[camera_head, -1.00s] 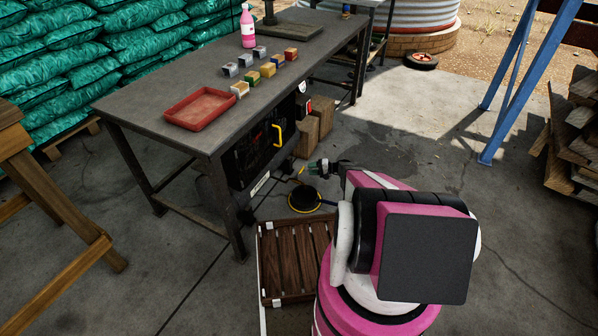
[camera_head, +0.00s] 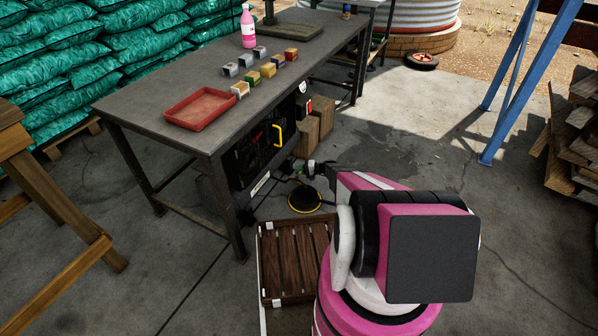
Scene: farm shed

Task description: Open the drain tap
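My gripper (camera_head: 311,168) is low beside the workbench, at the front of the black machine (camera_head: 262,150) with a yellow handle under the bench top. It is small and dark here, and I cannot tell whether its fingers are apart or touch anything. I cannot make out the drain tap for certain; small parts low on the machine lie close to my gripper's left. Below my gripper, a black round pan (camera_head: 304,200) with a yellow rim is on the floor.
The workbench (camera_head: 150,97) carries a red tray (camera_head: 200,109), several small blocks and a pink bottle (camera_head: 248,28). A slatted wooden crate (camera_head: 293,258) is on the floor beside my base. Brown boxes (camera_head: 307,138) stand behind my gripper.

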